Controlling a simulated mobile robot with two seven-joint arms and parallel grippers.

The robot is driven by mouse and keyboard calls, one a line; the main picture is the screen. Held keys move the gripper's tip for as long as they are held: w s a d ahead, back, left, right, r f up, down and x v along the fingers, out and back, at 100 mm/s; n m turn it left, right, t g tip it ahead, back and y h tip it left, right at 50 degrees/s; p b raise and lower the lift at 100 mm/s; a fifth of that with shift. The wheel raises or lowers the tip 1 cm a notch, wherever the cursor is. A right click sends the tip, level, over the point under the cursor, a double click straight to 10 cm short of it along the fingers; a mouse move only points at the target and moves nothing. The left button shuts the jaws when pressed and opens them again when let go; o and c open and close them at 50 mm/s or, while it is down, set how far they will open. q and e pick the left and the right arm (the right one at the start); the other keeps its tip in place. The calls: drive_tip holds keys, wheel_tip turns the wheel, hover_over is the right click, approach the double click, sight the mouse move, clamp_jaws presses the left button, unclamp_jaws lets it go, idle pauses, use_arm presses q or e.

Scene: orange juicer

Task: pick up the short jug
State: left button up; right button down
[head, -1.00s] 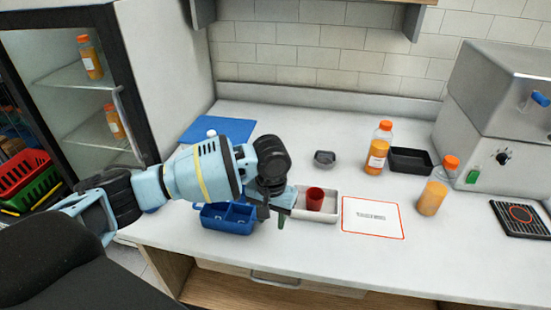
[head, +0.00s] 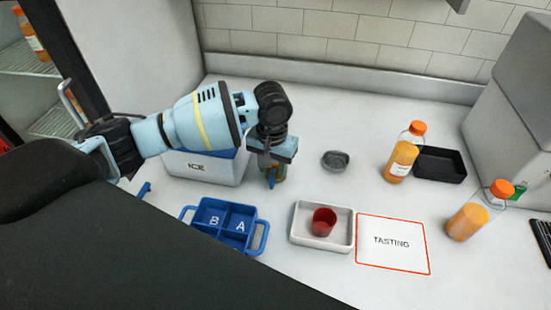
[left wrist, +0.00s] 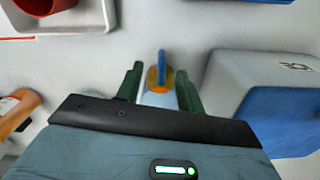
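A small jug (head: 280,174) with amber contents stands on the counter right of the ice box, mostly hidden behind my left gripper (head: 270,174). In the left wrist view the jug (left wrist: 153,82) shows its blue handle and an orange-yellow body between the two green fingers. That gripper (left wrist: 160,80) is open, with a finger on either side and the handle clear of both. I cannot tell whether either finger touches the jug's body. My right gripper is in neither view.
The ice box (head: 210,174) stands close left of the jug. In front are a blue two-handled caddy (head: 262,238) and a white tray (head: 297,236) with a red cup (head: 324,221). A grey dish (head: 335,160), juice bottles (head: 402,158) and a black tray (head: 441,179) are to the right.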

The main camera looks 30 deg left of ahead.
sight(271, 186)
use_arm(q)
drive_tip(key=shift+s, duration=0.15)
drive_tip(key=shift+s+d+f, duration=0.1)
drive_tip(key=shift+d+f, duration=0.05)
drive_tip(key=shift+f, duration=0.45)
drive_tip(key=shift+a+f+b, duration=0.2)
drive_tip(key=shift+f, duration=1.45)
drive_tip(key=shift+a+f+b, duration=0.15)
drive_tip(key=shift+f+b, duration=0.05)
drive_tip(key=shift+f, duration=1.4)
drive_tip(key=shift+c, duration=0.2)
clamp_jaws()
